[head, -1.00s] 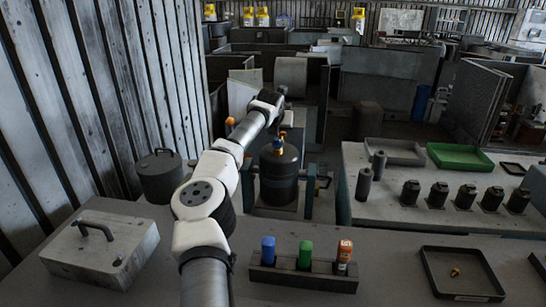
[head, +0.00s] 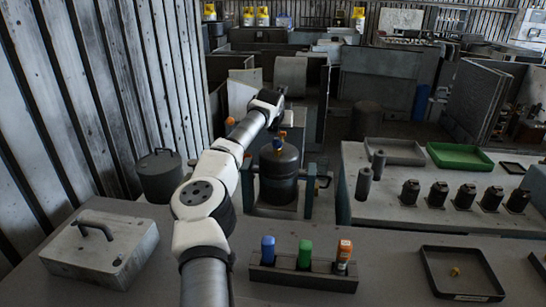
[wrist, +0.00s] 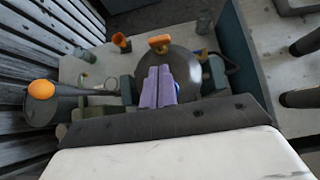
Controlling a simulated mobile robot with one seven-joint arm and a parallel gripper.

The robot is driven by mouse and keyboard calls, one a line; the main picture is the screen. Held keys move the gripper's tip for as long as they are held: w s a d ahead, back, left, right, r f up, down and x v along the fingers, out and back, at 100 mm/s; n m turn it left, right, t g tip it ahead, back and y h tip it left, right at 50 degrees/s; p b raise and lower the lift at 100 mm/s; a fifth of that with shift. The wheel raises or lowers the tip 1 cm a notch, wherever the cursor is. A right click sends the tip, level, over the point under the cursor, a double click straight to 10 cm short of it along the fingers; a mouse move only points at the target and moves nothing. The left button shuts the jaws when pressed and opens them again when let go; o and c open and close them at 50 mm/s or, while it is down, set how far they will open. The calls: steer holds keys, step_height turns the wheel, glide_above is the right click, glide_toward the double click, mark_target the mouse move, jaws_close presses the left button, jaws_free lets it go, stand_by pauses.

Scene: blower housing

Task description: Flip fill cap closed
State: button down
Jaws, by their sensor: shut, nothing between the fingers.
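A dark rounded tank (head: 279,178) stands beyond the bench, with a blue and yellow fitting (head: 279,147) and a small orange part on top. In the wrist view the tank (wrist: 190,68) is partly behind my gripper (wrist: 159,72), whose two purple fingers are shut together and empty. An orange piece (wrist: 160,40) shows at the tank's top, just beyond the fingertips. An orange-rimmed cup-like part (wrist: 121,41) stands to its left. I cannot tell for certain which orange part is the fill cap, or whether the fingers touch anything. In the head view my fingers are not clearly visible.
An orange knob (wrist: 42,88) on a lever lies left of my gripper. A lidded drum (head: 160,176) stands left of my arm. The near bench holds a metal block (head: 101,249) and a bottle rack (head: 303,276).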

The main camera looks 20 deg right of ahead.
steer(key=shift+r, duration=0.1)
steer(key=shift+r+p, duration=0.65)
steer(key=shift+r, duration=0.1)
steer(key=b+v, duration=0.6)
steer(key=v, duration=0.7)
steer(key=shift+s+r, duration=0.25)
steer(key=shift+a+f, duration=0.1)
steer(key=shift+a, duration=0.1)
